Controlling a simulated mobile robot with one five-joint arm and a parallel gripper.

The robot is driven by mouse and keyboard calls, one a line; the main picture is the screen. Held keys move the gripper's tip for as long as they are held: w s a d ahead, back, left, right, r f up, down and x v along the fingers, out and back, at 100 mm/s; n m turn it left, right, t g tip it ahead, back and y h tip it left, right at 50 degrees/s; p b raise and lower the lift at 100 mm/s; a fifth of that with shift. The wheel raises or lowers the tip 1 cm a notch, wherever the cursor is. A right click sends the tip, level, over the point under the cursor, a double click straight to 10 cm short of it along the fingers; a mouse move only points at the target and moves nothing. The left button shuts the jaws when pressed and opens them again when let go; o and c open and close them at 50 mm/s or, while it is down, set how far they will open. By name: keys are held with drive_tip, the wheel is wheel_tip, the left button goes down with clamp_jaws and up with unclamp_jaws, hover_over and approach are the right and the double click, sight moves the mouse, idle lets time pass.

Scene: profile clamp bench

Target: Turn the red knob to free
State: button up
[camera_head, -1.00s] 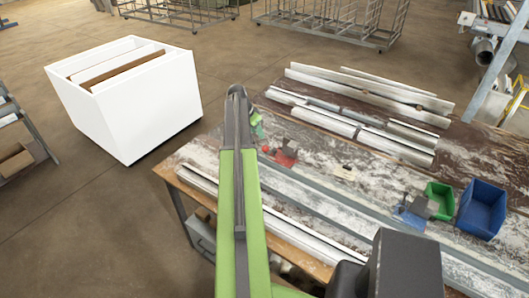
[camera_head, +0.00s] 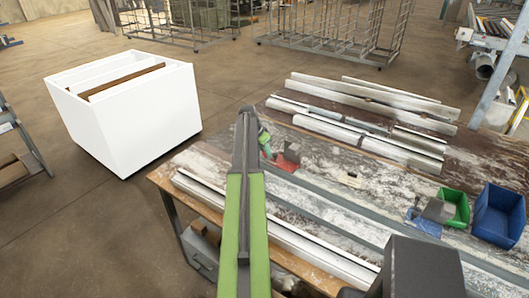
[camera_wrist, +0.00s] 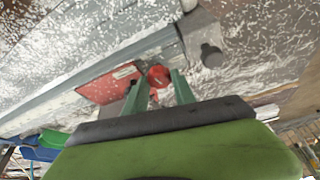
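The red knob (camera_wrist: 159,76) is round and shows in the wrist view between the tips of my two green fingers. A gap shows on each side of it, so the fingers do not look closed on it. My gripper (camera_wrist: 157,84) is open. The red clamp block (camera_wrist: 104,88) lies just left of the knob against a long grey rail. In the head view the red block (camera_head: 287,160) is on the bench, with the small knob (camera_head: 267,151) at its left by my green gripper tips (camera_head: 265,140). My arm covers part of that area.
The bench (camera_head: 340,200) carries long metal profiles (camera_head: 365,105) at the back. A green bin (camera_head: 455,206) and a blue bin (camera_head: 499,214) stand at the right, beside a blue and grey clamp (camera_head: 428,215). A dark grey cylindrical piece (camera_wrist: 211,55) is right of the knob.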

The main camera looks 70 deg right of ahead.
clamp_jaws()
drive_tip(key=shift+d+m, duration=0.1)
drive_tip(key=shift+m, duration=0.4)
drive_tip(key=shift+m+g, duration=0.4)
drive_tip(key=shift+m, duration=0.1)
drive_tip(key=shift+o, duration=1.9)
unclamp_jaws()
drive_tip(key=p+v, duration=1.6)
drive_tip(key=v, duration=0.1)
drive_tip(key=shift+d+r, duration=0.2)
drive_tip(key=shift+r, duration=0.15)
